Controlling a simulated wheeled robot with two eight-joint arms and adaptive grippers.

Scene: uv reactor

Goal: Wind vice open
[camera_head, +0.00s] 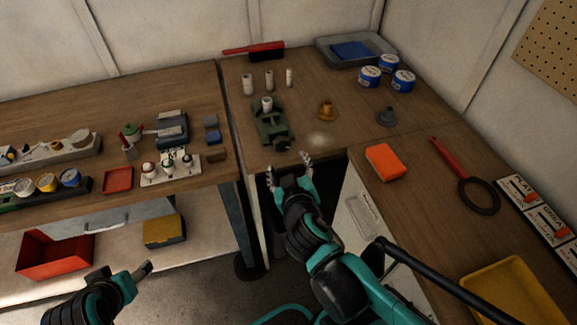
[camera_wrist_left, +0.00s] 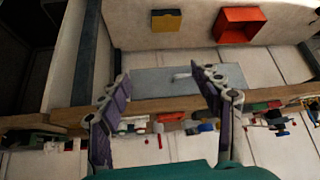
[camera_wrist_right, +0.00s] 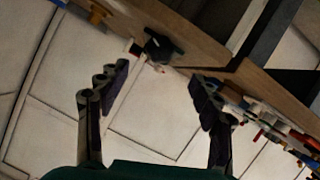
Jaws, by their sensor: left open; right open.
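A green vice (camera_head: 271,124) stands near the front edge of the back table in the head view, with a pale cylinder (camera_head: 267,103) at its top. Its dark handle (camera_head: 282,145) faces the front edge. My right gripper (camera_head: 289,169) is open and empty just in front of that edge, a little below the handle in the picture. In the right wrist view, a dark knob-like part (camera_wrist_right: 160,46), apparently the handle, shows beyond the open fingers, apart from them. My left gripper (camera_wrist_left: 162,76) is open and empty; the head view shows it low at the left, away from the vice.
Several pale cylinders (camera_head: 269,80) and a brass-coloured piece (camera_head: 326,110) stand around the vice. An orange sponge (camera_head: 385,161) and a red-handled ring tool (camera_head: 478,195) lie on the right table. The left bench holds a red tray (camera_head: 118,180) and small parts.

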